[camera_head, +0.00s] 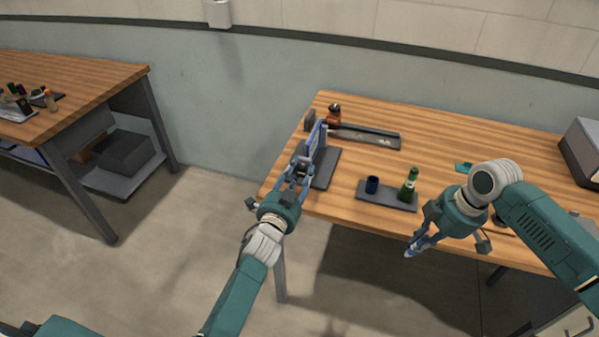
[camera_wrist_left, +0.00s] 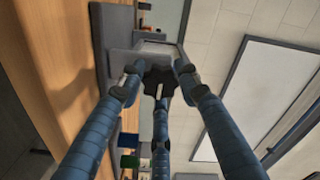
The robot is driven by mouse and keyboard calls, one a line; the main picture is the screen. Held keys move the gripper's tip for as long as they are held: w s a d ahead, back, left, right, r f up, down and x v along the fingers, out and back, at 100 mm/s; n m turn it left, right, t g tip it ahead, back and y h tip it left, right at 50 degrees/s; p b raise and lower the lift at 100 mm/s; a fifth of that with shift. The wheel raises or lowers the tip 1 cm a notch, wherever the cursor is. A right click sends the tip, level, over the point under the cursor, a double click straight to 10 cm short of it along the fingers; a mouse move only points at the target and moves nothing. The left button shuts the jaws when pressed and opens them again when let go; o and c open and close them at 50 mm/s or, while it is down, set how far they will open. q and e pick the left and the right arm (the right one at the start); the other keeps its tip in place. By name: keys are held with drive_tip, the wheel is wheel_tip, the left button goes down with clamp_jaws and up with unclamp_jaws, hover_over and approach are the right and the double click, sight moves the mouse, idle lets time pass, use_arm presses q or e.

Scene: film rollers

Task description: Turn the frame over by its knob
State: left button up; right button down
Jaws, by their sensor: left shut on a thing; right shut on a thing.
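The frame (camera_head: 317,138) stands upright on a dark grey stand (camera_head: 325,170) near the table's left edge. It looks blue-edged and thin in the head view. In the left wrist view the frame (camera_wrist_left: 160,48) shows as a pale edge beyond the fingers. My left gripper (camera_head: 299,168) is at its near end, shut on the dark knob (camera_wrist_left: 158,82), which shows between the fingers in the wrist view. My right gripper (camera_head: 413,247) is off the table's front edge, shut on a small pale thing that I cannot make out.
A grey tray (camera_head: 388,200) holds a dark blue cup (camera_head: 372,185) and a green bottle (camera_head: 408,187). Behind are a long dark tray (camera_head: 370,136) and a brown bottle (camera_head: 334,114). A grey box (camera_head: 583,150) stands far right. The table's middle is mostly clear.

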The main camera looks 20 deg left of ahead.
use_arm(q)
drive_tip(key=o, duration=1.2)
drive_tip(key=shift+c, duration=0.2)
drive_tip(key=shift+s, duration=0.1)
drive_tip(key=s, duration=1.1)
drive_tip(key=shift+s+a, duration=0.2)
drive_tip(key=shift+s, duration=0.2)
drive_tip(key=shift+f, duration=0.1)
